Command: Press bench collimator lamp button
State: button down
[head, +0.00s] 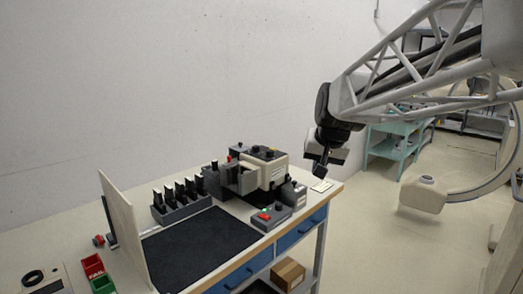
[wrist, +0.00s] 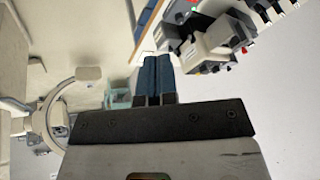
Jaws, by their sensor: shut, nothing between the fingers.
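The bench instrument (head: 268,166), a beige and dark grey box with dark knobs on top, stands at the far right part of the bench. In front of it is a low grey control box (head: 283,217) with a red button (head: 264,216) and a small green light. I cannot read which control is the collimator lamp button. My gripper (head: 320,172) is shut and empty, in the air right of the instrument and above the bench's right end. In the wrist view my shut fingers (wrist: 157,60) point toward the bench edge, and the instrument (wrist: 218,42) shows right of them.
The bench top carries a black mat (head: 200,247), a row of dark holders (head: 181,200), an upright panel (head: 124,228) and red and green bins (head: 92,266). A white card (head: 321,186) lies near the right end. A teal cart (head: 395,142) stands behind.

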jog(key=w+a+r+m+t+y, duration=0.1)
jog(key=w+a+r, duration=0.1)
jog(key=w, duration=1)
jog(key=w+a+r+t, duration=0.1)
jog(key=w, duration=1.2)
jog(key=m+t+y, duration=0.1)
jog(key=m+t, duration=0.1)
send_over(274, 149)
jog(key=shift+w+f, duration=0.15)
jog(key=shift+f, duration=0.85)
jog(key=shift+w+f, duration=0.15)
jog(key=shift+f, duration=0.85)
jog(key=shift+f, duration=0.25)
jog(key=shift+f, duration=4.2)
